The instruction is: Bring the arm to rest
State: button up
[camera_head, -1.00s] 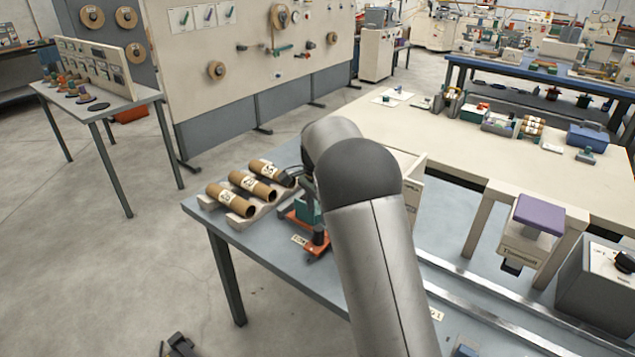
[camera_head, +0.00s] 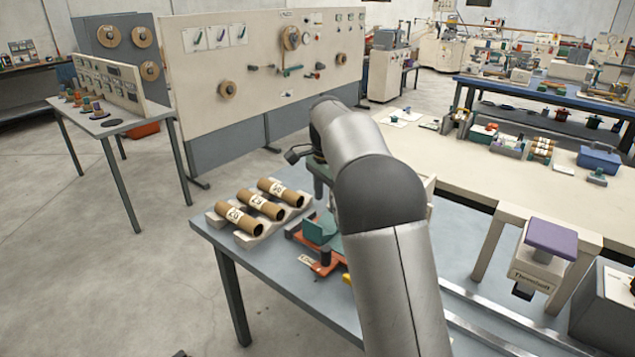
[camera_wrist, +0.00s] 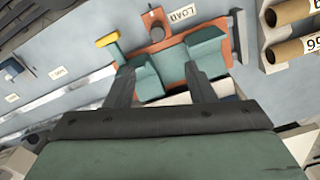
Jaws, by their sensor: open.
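My gripper (camera_wrist: 158,66) is open in the wrist view, its two dark fingers spread with nothing held between them. Beyond the fingers is the orange fixture (camera_wrist: 157,46) with teal blocks, a dark knob and a yellow-ended lever. In the head view my silver arm rises in front of the grey-blue bench (camera_head: 290,285), and dark parts at its far end (camera_head: 297,153) show above the fixture (camera_head: 318,262). The arm hides part of the fixture and bench.
Several cardboard tubes (camera_head: 262,206) lie in a pale cradle left of the fixture. A machine with a purple top (camera_head: 551,237) and metal rails (camera_head: 500,318) are at right. A large panel (camera_head: 250,70) stands behind.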

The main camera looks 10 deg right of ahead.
jog(key=s+f+n, duration=0.2)
jog(key=s+n, duration=0.2)
jog(key=s, duration=0.8)
jog(key=s+d+f+n, duration=0.1)
jog(key=s+f+n, duration=0.2)
jog(key=s, duration=1)
jog(key=s+d+f+n, duration=0.1)
jog(key=s+n, duration=0.5)
jog(key=s, duration=0.7)
jog(key=shift+f, duration=0.65)
jog(key=shift+s, duration=0.1)
